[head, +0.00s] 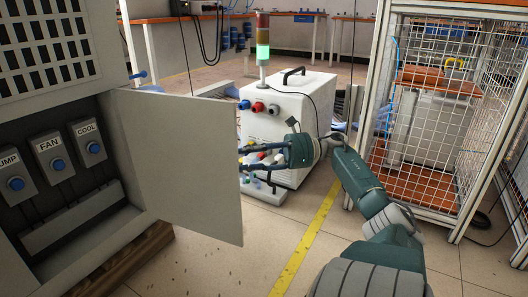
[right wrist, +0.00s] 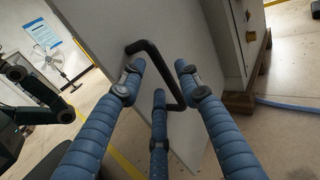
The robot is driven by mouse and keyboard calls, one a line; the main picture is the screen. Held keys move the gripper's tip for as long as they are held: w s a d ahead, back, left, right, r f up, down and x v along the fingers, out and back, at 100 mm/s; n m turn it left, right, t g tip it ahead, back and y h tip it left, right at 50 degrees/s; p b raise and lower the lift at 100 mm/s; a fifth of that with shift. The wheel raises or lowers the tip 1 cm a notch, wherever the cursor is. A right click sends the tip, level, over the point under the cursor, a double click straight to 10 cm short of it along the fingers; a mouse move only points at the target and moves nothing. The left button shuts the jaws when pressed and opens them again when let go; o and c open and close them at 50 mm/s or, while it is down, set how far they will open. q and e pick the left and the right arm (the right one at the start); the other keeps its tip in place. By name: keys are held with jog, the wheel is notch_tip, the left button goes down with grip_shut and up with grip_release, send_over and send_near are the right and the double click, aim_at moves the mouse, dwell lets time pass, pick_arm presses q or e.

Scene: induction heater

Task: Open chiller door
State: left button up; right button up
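The grey chiller (head: 45,130) stands at the left in the head view. Its door (head: 185,165) stands swung open, and the compartment behind shows PUMP, FAN and COOL switches (head: 55,160). My right gripper (head: 245,165) is at the door's free edge, its fingertips partly hidden behind the panel. In the right wrist view the door (right wrist: 110,20) carries a black bar handle (right wrist: 172,80). My right gripper's blue fingers (right wrist: 160,82) are spread around the handle, not closed on it. What seems to be my left gripper (right wrist: 50,100) shows at the left edge; its opening is unclear.
A white machine (head: 290,110) with a signal tower lit green (head: 263,45) stands behind my right gripper. A wire-mesh cage (head: 440,110) stands at the right. Floor with a yellow line (head: 305,245) lies clear between chiller and cage.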

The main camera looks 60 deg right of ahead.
jog(key=v, duration=0.8)
jog(key=shift+s+d, duration=0.25)
jog(key=shift+s, duration=0.05)
